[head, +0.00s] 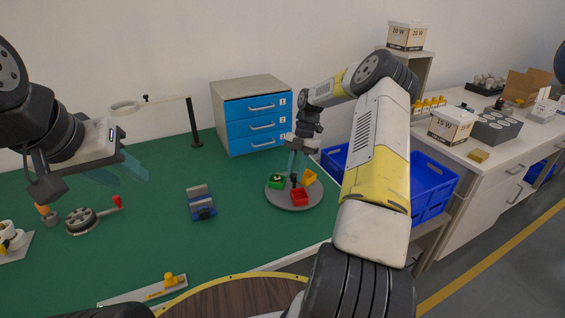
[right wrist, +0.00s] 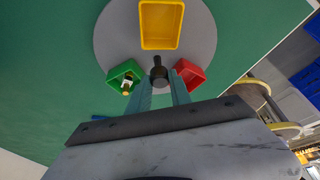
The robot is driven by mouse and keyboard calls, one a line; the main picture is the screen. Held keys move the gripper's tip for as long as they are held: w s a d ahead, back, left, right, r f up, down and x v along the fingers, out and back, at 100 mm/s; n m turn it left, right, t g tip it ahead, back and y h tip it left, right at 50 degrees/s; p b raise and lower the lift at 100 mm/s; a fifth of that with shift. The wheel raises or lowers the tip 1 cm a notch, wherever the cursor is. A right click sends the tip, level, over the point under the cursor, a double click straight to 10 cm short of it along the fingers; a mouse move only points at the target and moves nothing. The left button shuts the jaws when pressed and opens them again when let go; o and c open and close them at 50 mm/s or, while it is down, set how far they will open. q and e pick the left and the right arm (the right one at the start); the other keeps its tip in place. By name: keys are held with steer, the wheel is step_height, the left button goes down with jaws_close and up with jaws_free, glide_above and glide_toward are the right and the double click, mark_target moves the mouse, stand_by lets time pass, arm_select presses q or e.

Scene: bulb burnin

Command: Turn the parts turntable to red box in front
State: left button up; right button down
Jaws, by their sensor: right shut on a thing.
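The round grey parts turntable (head: 285,202) lies on the green bench mat. In the head view, the red box (head: 299,197) is at its near side, the green box (head: 276,181) at the left and the yellow box (head: 309,177) at the far right. My right gripper (head: 294,178) points down at the turntable's middle. In the right wrist view its fingers (right wrist: 160,84) are shut on the dark centre knob (right wrist: 158,66), between the green box (right wrist: 114,75) and the red box (right wrist: 190,72). My left gripper (head: 130,168) hangs over the mat at the left; its finger gap is unclear.
A blue drawer cabinet (head: 255,122) stands behind the turntable. A blue crate (head: 428,188) is to the right, partly behind my right arm. A small blue-grey fixture (head: 201,203) stands left of the turntable. A lamp (head: 194,125) stands at the back. Mat between is free.

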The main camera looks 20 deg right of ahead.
steer(key=shift+n+h, duration=0.3)
steer(key=shift+n, duration=0.7)
steer(key=shift+n+g, duration=0.3)
steer(key=c, duration=1.2)
jaws_free()
steer(key=shift+w, duration=0.1)
steer(key=v, duration=0.7)
steer(key=shift+w+r, duration=0.15)
steer(key=shift+r, duration=0.2)
